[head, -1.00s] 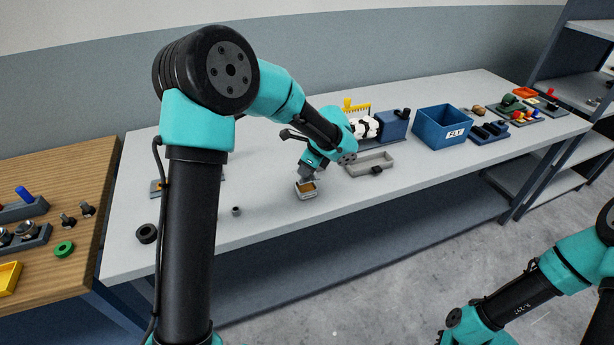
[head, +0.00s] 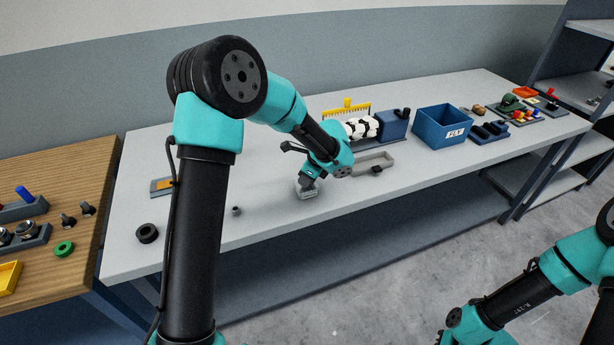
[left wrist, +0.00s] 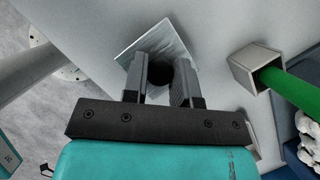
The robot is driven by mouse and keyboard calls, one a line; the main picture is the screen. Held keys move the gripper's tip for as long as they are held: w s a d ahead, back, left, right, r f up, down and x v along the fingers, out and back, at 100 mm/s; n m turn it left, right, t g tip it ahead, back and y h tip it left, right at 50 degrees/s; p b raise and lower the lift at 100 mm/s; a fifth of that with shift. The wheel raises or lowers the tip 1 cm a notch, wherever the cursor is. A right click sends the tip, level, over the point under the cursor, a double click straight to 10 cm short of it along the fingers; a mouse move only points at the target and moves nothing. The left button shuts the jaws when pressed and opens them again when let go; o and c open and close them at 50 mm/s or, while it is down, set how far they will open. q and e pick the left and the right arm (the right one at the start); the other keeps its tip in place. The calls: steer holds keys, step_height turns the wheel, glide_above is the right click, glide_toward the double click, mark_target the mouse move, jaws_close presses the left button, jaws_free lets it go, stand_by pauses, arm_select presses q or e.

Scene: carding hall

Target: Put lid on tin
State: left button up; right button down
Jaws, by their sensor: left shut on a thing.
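My left gripper (head: 308,187) points down at the small grey tin (head: 307,193) near the table's front edge. In the left wrist view its fingers (left wrist: 172,82) are shut on the dark round knob of a square silvery lid (left wrist: 148,48). In the head view the gripper and lid cover the tin's top, and its brown inside no longer shows. I cannot tell whether the lid is fully seated or slightly above the rim. My right arm shows at the bottom right, but its gripper is out of the picture.
Behind stand a blue block (head: 394,124) and a blue bin (head: 431,127). A black ring (head: 147,233) and a small grey cup (head: 237,210) lie left. The front middle of the table is clear.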

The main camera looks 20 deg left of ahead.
arm_select(q)
steer(key=o, duration=0.9)
steer(key=shift+r, duration=0.1)
steer(key=shift+r, duration=0.2)
steer(key=v, duration=1.2)
steer(key=shift+r, duration=0.1)
